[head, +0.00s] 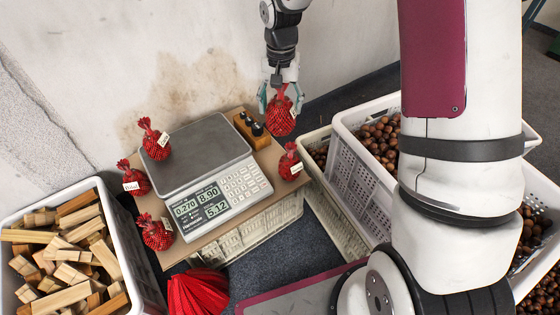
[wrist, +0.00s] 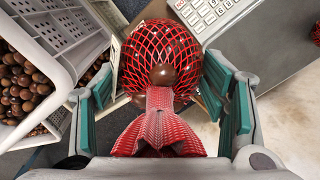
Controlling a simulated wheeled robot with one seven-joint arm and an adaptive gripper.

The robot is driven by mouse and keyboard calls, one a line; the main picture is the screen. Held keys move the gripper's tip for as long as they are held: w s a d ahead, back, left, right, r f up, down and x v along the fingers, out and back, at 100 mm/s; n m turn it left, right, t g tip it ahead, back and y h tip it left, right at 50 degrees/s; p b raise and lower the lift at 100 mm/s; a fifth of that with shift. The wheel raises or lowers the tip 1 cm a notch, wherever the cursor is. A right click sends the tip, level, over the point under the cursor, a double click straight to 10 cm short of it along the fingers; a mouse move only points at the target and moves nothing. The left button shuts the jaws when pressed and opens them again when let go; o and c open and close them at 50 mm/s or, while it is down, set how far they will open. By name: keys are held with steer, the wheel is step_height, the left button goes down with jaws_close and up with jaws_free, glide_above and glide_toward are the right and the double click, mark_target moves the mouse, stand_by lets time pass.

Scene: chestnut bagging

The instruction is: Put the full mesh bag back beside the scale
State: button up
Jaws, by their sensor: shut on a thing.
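My gripper (head: 281,90) is shut on a full red mesh bag (head: 281,117), which hangs in the air by the back right of the scale (head: 200,150). In the wrist view the held mesh bag (wrist: 160,45) is round, with dark chestnuts inside, and its gathered red neck lies between my teal fingers. Other red bags with white tags stand around the scale: one at its left (head: 133,178), one at its front left (head: 157,233) and one at its right (head: 290,163). Another bag (head: 155,141) is at the platter's back left corner; I cannot tell whether it rests on it.
A wooden block with dark tools (head: 250,129) stands behind the scale, close to the held bag. White crates of chestnuts (head: 345,160) stand at the right. A crate of wood pieces (head: 150,285) is at the left. Red netting (head: 198,292) lies at the front.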

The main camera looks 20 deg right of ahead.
steer(key=shift+o, duration=0.2)
steer(key=w+d+f+m+b, duration=0.1)
steer(key=w+f+m+b, duration=0.1)
steer(key=w+f, duration=0.4)
steer(key=shift+d+f+m, duration=0.15)
steer(key=shift+f+m, duration=0.35)
steer(key=shift+f, duration=0.45)
steer(key=w+f+m+b, duration=0.1)
steer(key=w+f+b, duration=0.1)
steer(key=f, duration=0.4)
steer(key=w+f+m+b, duration=0.1)
steer(key=w+f+b, duration=0.1)
steer(key=f, duration=0.5)
steer(key=w+f+m+b, duration=0.1)
steer(key=w+f+b, duration=0.1)
steer(key=f, duration=0.4)
steer(key=shift+w+f+b, duration=0.25)
steer(key=shift+f+b, duration=0.1)
steer(key=shift+b, duration=0.15)
steer(key=shift+f, duration=0.15)
steer(key=o, duration=1.4)
step_height(320, 180, up, 12)
steer(key=p, duration=0.4)
steer(key=shift+r, duration=0.2)
